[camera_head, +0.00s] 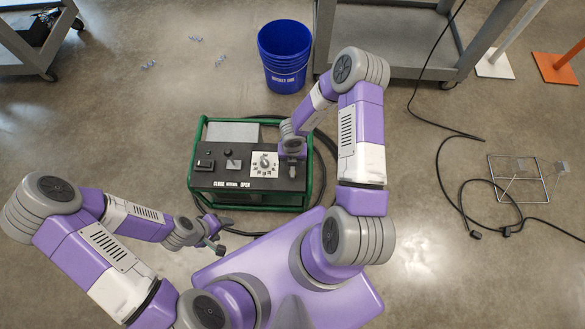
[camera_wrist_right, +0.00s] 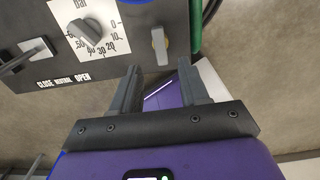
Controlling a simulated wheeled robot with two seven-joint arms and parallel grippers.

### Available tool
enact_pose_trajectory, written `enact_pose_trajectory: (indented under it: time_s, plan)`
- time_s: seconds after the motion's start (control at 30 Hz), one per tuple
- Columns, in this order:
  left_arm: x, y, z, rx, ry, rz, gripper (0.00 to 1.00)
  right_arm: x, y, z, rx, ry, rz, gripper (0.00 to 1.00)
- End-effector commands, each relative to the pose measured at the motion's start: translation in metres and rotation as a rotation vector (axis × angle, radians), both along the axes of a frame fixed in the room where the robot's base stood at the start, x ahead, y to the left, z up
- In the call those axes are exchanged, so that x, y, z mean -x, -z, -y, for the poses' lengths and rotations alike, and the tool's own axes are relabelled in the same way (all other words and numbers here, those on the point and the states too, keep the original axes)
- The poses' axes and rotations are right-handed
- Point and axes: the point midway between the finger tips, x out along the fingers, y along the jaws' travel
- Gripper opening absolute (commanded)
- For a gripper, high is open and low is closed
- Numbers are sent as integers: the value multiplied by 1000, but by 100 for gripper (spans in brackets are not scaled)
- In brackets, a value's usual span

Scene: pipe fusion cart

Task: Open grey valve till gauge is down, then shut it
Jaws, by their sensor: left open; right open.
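The black control panel (camera_head: 215,178) sits in a green frame on the floor. Its white gauge face (camera_head: 264,160), marked "Bar", also shows in the right wrist view (camera_wrist_right: 62,14), with a grey pointer-like piece (camera_wrist_right: 85,29) over it; I cannot tell its reading. A grey valve handle (camera_wrist_right: 159,46) stands upright right of the gauge. My right gripper (camera_wrist_right: 160,78) is open and empty, its fingertips just short of the handle and apart from it. My left gripper (camera_head: 221,235) is open and empty, off the panel's near-left corner.
A black lever (camera_wrist_right: 28,52) stands at the "CLOSE NEUTRAL OPEN" label, left of the gauge. A blue bucket (camera_head: 285,58) stands behind the unit. A grey cart (camera_head: 400,45) is at the back. Black hose (camera_head: 462,190) and a wire stand (camera_head: 518,178) lie at the right.

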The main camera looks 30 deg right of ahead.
Motion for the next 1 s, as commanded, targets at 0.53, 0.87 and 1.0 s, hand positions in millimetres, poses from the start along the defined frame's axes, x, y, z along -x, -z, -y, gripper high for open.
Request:
enact_pose_trajectory:
  time_s: [0.53, 0.87, 1.0]
  plan:
    - [0, 34, 0, 0, 0, 0, 60, 1, 72, 0, -3, 20, -4, 45]
    - [0, 34, 0, 0, 0, 0, 60, 1, 74, 0, -1, 18, -4, 45]
    - [0, 34, 0, 0, 0, 0, 60, 1, 74, 0, -1, 18, -4, 23]
